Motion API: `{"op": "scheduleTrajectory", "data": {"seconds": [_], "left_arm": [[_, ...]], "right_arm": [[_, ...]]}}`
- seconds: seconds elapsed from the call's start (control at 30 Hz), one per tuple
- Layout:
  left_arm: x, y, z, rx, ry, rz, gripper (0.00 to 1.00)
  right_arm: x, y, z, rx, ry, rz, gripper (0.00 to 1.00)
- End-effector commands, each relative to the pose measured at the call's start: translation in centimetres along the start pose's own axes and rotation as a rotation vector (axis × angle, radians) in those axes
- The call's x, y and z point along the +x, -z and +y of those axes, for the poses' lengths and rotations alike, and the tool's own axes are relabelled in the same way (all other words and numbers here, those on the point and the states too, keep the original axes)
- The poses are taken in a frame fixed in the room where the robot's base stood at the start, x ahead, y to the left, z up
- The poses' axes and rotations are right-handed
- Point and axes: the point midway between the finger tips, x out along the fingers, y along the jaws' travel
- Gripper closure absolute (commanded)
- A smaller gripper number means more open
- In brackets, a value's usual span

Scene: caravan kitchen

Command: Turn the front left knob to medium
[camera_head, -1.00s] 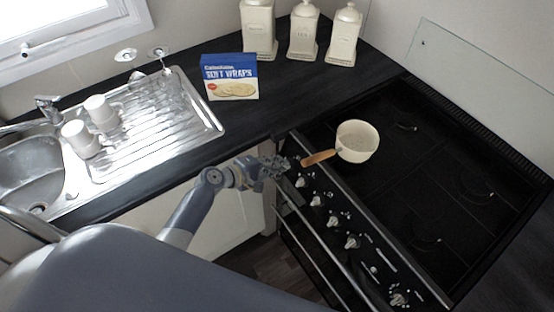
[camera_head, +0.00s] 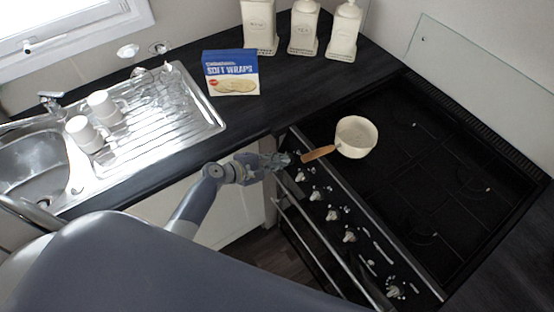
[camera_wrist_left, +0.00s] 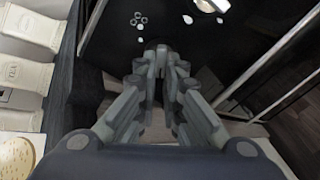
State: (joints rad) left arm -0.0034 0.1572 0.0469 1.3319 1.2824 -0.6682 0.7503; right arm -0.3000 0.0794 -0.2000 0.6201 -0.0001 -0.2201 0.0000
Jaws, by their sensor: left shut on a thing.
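My left gripper (camera_head: 284,160) is at the left end of the stove's front control panel (camera_head: 365,256). Its fingers are closed together on the knob there, which they hide. In the left wrist view the closed fingers (camera_wrist_left: 161,60) point at the dark panel, with white markings just beyond them. The nearest uncovered knob (camera_head: 300,176) is just right of the gripper. Another knob shows at the top of the left wrist view (camera_wrist_left: 212,4). More pale knobs (camera_head: 333,214) follow along the panel. The knob's setting cannot be read. My right gripper is not in view.
A cream saucepan (camera_head: 356,137) stands on the black hob (camera_head: 420,180), its wooden handle (camera_head: 318,153) reaching close to my left gripper. A rail (camera_head: 322,262) runs below the knobs. A wraps box (camera_head: 231,73), canisters (camera_head: 342,30) and cups (camera_head: 84,134) stand further back.

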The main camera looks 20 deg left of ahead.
Motion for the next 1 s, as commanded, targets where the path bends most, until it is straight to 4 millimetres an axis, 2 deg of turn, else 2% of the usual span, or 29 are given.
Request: {"op": "scheduleTrajectory", "data": {"seconds": [0.07, 0.1, 0.17, 0.47, 0.63, 0.77, 1.0], "left_arm": [[0.0, 0.1, 0.0, 0.001, 0.000, 0.002, 1.00], [0.0, 0.1, 0.0, 0.001, 0.000, 0.002, 0.83], [0.0, 0.1, 0.0, 0.001, 0.000, 0.002, 0.72], [0.0, 0.0, 0.0, 0.001, 0.000, 0.001, 0.72], [-0.8, 0.1, 0.0, 0.001, 0.000, 0.002, 0.72], [-2.6, 0.1, -0.1, 0.003, 0.001, 0.002, 0.72], [-7.4, 0.1, -0.1, 0.004, 0.003, 0.002, 0.72]], "right_arm": [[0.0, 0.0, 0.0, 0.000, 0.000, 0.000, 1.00], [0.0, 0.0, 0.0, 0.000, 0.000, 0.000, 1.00], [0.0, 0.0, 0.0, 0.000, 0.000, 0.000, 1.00], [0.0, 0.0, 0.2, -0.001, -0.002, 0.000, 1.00], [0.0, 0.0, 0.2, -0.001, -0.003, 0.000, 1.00], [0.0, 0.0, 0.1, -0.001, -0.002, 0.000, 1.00], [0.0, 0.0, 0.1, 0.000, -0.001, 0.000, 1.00]]}}
